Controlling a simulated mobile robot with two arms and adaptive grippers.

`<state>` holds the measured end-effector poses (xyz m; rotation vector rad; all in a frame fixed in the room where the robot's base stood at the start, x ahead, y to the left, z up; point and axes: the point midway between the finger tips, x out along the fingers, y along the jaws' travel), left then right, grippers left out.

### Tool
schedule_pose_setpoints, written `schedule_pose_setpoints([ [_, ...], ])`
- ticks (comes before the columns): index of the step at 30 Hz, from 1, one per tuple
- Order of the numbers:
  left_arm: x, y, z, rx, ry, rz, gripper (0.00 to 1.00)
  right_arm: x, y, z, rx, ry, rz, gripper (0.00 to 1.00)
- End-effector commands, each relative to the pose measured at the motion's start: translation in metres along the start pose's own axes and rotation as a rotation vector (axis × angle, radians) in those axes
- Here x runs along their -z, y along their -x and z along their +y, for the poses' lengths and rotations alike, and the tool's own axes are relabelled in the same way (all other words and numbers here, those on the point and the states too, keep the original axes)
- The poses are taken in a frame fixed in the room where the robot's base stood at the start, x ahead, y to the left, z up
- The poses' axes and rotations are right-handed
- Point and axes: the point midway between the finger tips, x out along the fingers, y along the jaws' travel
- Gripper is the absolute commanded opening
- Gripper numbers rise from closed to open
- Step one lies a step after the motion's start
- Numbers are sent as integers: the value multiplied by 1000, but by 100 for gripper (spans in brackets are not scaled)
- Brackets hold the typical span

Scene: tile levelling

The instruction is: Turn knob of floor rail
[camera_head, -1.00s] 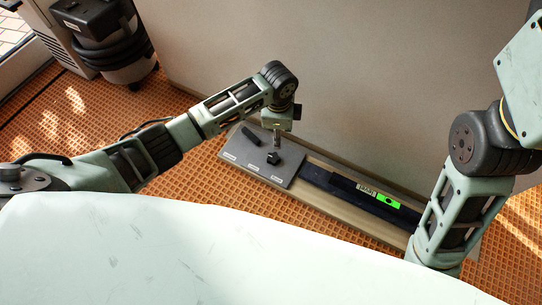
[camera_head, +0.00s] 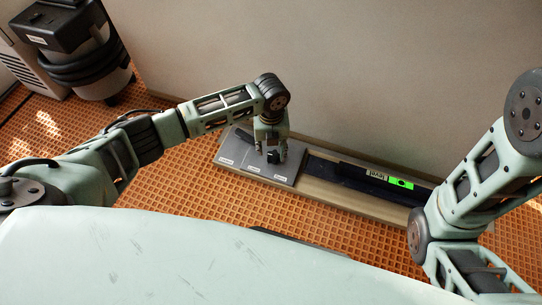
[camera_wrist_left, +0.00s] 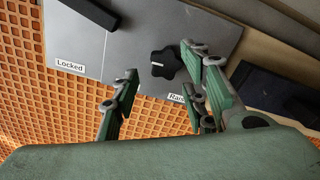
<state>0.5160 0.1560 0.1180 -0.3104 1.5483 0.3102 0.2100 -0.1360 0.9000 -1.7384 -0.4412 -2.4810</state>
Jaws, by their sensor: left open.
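The floor rail (camera_head: 330,190) lies on the floor along the wall, with a grey panel (camera_head: 230,158) at its left end. A black lobed knob (camera_head: 274,158) sits on the panel; the left wrist view shows the knob (camera_wrist_left: 166,63) with a pale pointer line. My left gripper (camera_head: 271,149) is over the knob and points down. In the left wrist view my left gripper (camera_wrist_left: 160,75) is open, its fingers either side of the knob with gaps. The panel has "Locked" (camera_wrist_left: 70,66) and partly hidden "Rai…" labels. My right arm shows at the right; its gripper is out of view.
A black bar (camera_head: 242,136) lies on the panel left of the knob. A dark strip on the rail carries a green-marked level (camera_head: 401,183). The wall (camera_head: 340,80) stands close behind. A dark-topped machine (camera_head: 75,45) stands at the upper left.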

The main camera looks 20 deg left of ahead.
Motion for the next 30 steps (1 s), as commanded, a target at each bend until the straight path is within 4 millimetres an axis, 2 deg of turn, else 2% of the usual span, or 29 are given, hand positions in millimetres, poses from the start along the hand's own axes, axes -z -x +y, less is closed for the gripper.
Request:
schedule_pose_setpoints([
  [1, 0, -16, 0, -1, 1, 1, 41, 7, 7, -3, 4, 1, 12, 39],
  [6, 0, -32, 0, 0, 1, 0, 41, 11, 18, -5, 4, 1, 11, 39],
  [18, 0, -36, 0, 0, 1, -1, 41, 11, 20, -6, 4, 1, 11, 39],
  [30, 0, -36, 2, -4, 2, 1, 6, 12, 20, -6, 5, 1, 11, 39],
])
